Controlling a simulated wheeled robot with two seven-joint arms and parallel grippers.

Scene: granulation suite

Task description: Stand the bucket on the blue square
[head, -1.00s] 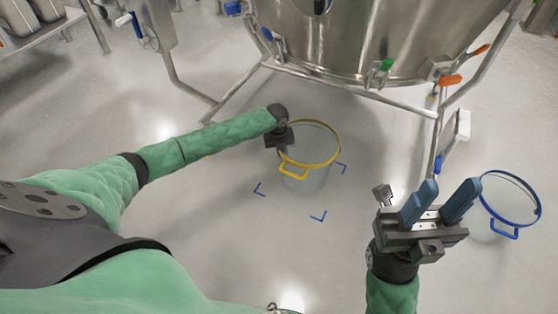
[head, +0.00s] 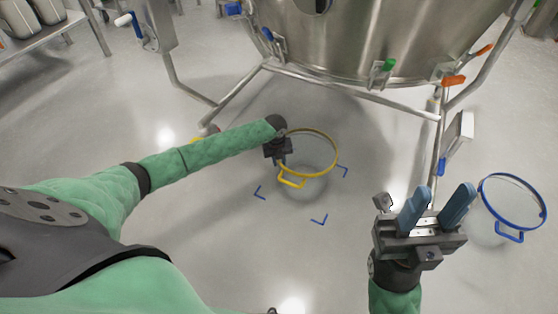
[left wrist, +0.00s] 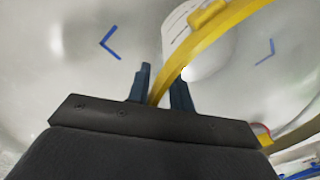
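The bucket with a yellow rim and yellow handle (head: 332,167) is upright at the centre of the head view. Blue corner marks of the square (head: 319,219) show on the floor around its near side; the far-left corner is hidden. My left gripper (head: 282,158) is at the rim's left side. In the left wrist view the yellow rim (left wrist: 214,32) passes between the two fingers (left wrist: 161,95), which are shut on it. I cannot tell whether the bucket's base touches the floor. My right gripper (head: 438,212) is open and empty at the right.
A second bucket with a blue rim (head: 541,213) stands on the floor beyond my right gripper. A large steel vessel (head: 360,45) on a tubular frame (head: 400,108) stands just behind the yellow-rimmed bucket. A yellow object (head: 196,139) is mostly hidden behind my left arm. Floor in front is clear.

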